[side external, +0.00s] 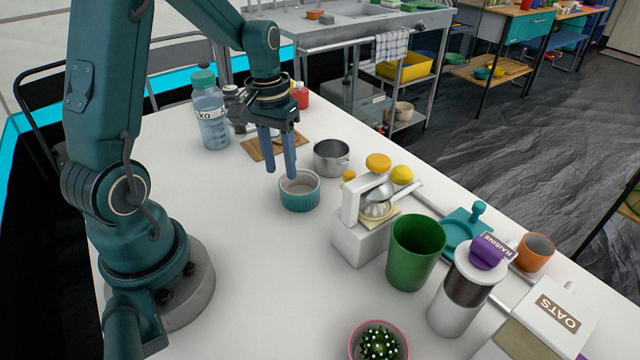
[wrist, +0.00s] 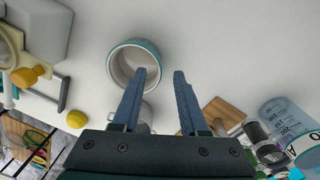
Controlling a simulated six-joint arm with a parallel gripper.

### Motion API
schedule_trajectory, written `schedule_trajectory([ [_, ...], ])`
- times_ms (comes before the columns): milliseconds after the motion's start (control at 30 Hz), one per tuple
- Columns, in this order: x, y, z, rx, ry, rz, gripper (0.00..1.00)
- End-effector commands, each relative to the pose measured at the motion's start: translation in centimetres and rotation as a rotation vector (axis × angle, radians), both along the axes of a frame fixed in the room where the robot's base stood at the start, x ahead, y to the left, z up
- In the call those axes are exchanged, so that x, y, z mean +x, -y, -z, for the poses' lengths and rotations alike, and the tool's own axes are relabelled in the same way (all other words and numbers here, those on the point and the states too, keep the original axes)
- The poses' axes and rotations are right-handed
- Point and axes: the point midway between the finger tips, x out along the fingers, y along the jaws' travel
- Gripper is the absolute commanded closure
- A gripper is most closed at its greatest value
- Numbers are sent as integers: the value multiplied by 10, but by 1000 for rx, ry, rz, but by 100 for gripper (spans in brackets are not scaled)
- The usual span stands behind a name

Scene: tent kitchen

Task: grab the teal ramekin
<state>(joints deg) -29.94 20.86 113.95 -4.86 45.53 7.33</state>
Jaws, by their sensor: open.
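The teal ramekin (side external: 300,194) stands upright on the white table, with a ribbed teal outside and a pale inside that looks empty. My gripper (side external: 281,174) is open, its two blue fingers pointing down at the ramekin's left and back side. One fingertip shows against the ramekin's rim in the side view; I cannot tell if it touches. In the wrist view the ramekin (wrist: 120,64) lies up and left of the gripper (wrist: 167,75). The left finger overlaps its lower right rim, and the right finger is clear of it. Nothing is between the fingers.
A metal pot (side external: 331,158) stands just behind the ramekin, and a white citrus juicer (side external: 358,235) to its right. A wooden board (side external: 262,149) and a water bottle (side external: 211,115) are behind to the left. A green cup (side external: 414,255) is farther right. The table left of the ramekin is clear.

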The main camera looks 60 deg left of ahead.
Motion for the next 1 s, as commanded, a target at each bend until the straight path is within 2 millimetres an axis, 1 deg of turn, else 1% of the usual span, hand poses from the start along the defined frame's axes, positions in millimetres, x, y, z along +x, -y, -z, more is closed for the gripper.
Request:
schedule_trajectory([
  [100, -1, 2, 17, -3, -6, 1, 57],
  [200, -1, 3, 29, -3, -5, 1, 57],
  [300, 0, 3, 36, 0, -3, 1, 57],
  [400, 0, 3, 40, 1, -2, 1, 57],
  [600, 0, 3, 40, 2, -1, 2, 57],
  [633, 0, 3, 40, 2, -1, 2, 61],
  [667, 0, 3, 40, 2, -1, 2, 72],
  [700, 0, 3, 40, 2, -1, 2, 88],
  [733, 0, 3, 39, 2, -1, 2, 99],
  [1000, 1, 3, 39, 2, 0, 2, 100],
])
